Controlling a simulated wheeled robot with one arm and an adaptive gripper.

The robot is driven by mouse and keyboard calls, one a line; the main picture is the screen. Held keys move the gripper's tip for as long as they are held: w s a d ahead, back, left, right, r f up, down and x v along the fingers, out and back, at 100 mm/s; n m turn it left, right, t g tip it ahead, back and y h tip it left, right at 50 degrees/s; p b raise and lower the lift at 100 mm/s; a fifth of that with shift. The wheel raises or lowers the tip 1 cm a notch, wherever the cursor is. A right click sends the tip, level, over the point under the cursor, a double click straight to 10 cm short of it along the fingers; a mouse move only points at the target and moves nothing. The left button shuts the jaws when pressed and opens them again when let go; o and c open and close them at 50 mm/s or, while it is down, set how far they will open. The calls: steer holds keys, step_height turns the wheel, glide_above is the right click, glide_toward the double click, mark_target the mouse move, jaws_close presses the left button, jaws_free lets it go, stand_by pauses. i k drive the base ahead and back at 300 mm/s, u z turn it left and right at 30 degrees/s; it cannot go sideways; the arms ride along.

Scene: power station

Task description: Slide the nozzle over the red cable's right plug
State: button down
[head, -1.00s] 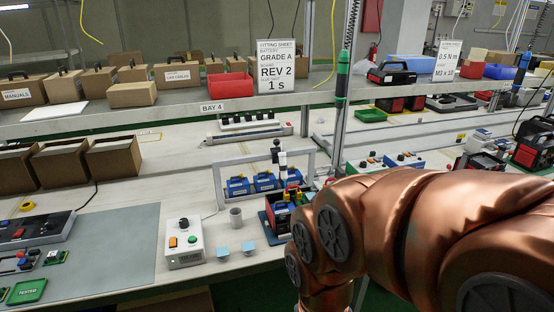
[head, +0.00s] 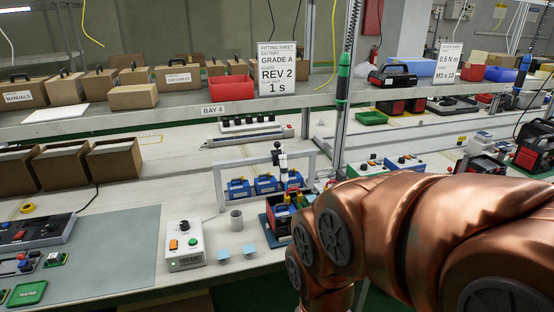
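A grey frame (head: 217,190) stands on the bench at the middle. A small black-and-white tool head (head: 281,158) sits at its crossbar; it may be the nozzle, but it is too small to tell. Below it, a dark red-and-black unit (head: 281,224) with yellow parts on top stands in a blue tray, partly covered by my arm. I cannot make out a red cable or its right plug. My copper arm fills the lower right, and my gripper is not visible.
Blue units (head: 238,188) stand in a row within the frame. A white control box (head: 184,246), a grey cup (head: 236,219) and two small light-blue pieces (head: 249,250) are left of the unit. A grey mat (head: 120,235) has bare room. A shelf (head: 160,112) crosses behind.

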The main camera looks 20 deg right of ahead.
mark_target(281, 166)
steer(key=u, duration=0.45)
steer(key=k, duration=0.55)
steer(key=u, duration=0.4)
steer(key=i, duration=0.8)
steer(key=z, duration=0.65)
steer(key=i, duration=0.55)
steer(key=z, duration=0.25)
